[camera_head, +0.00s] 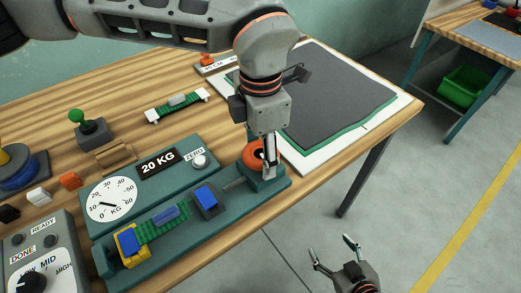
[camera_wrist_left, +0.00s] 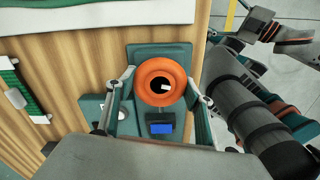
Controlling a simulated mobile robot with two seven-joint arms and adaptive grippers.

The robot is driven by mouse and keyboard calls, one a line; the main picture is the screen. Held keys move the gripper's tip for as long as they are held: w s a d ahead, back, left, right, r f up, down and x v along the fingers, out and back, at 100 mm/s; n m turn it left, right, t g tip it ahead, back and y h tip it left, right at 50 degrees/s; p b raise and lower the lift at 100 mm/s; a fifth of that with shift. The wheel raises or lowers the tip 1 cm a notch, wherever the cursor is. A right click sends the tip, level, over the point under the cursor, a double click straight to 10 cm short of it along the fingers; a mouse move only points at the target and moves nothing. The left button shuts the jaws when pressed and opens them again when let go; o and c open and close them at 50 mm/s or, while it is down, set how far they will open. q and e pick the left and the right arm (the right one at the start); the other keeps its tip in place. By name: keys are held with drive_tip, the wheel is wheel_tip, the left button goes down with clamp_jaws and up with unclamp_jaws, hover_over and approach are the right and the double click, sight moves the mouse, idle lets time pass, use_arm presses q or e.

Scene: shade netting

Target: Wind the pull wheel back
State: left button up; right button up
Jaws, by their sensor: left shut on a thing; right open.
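The orange pull wheel (camera_head: 252,153) sits at the right end of a teal test rig (camera_head: 215,229) on the wooden table. My left gripper (camera_head: 268,168) comes down from above and is shut on the wheel. In the left wrist view the ring-shaped wheel (camera_wrist_left: 160,67) shows between the two fingers of my left gripper (camera_wrist_left: 158,84). A green strap (camera_head: 147,229) runs along the rig between a yellow-and-blue clamp (camera_head: 130,244) and a dark block with a blue top (camera_head: 206,198). My right gripper (camera_head: 335,258) is open and empty, off the table's front edge.
The rig has a round KG dial (camera_head: 111,199), a "20 KG" display (camera_head: 159,163) and a ZERO button (camera_head: 199,160). A control box (camera_head: 45,260) stands at front left. A second green strap (camera_head: 178,105) and a dark sheet (camera_head: 325,95) lie behind.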

sight(261, 152)
use_arm(q)
drive_tip(key=shift+n, duration=1.2)
drive_tip(key=o, duration=1.1)
wheel_tip(261, 152, up, 12)
